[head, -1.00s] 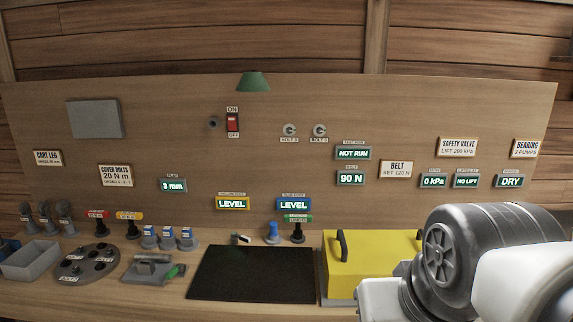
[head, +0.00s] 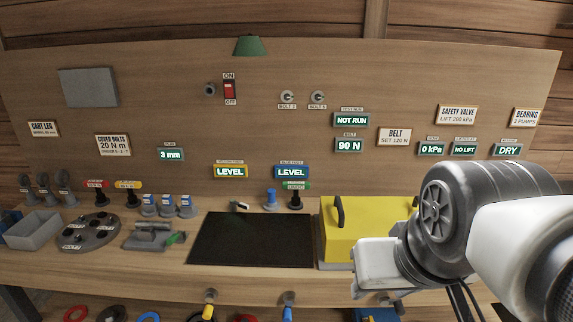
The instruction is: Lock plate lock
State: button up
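A grey plate (head: 146,241) with a raised grey bar and a green lever (head: 176,238) lies on the bench, left of the black mat. It looks like the plate with the lock, but I cannot read a label on it or tell the lock's state. My arm comes in from the right, in front of the yellow box. Its white end part (head: 378,265) is at the box's lower right, well right of the plate. I cannot make out gripper fingers or anything held.
The black mat (head: 252,240) is bare. A yellow box (head: 365,216) with dark handles stands right of it. A round dark tray (head: 88,233) and a grey bin (head: 33,229) are at left. Coloured rings and two valve-like handles show below the bench edge.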

aim_at(233, 202)
jog(key=i+j+z, duration=0.25)
jog(key=i+j, duration=0.15)
jog(key=i+j+z, duration=0.25)
jog(key=i+j, duration=0.1)
jog(key=j, duration=0.05)
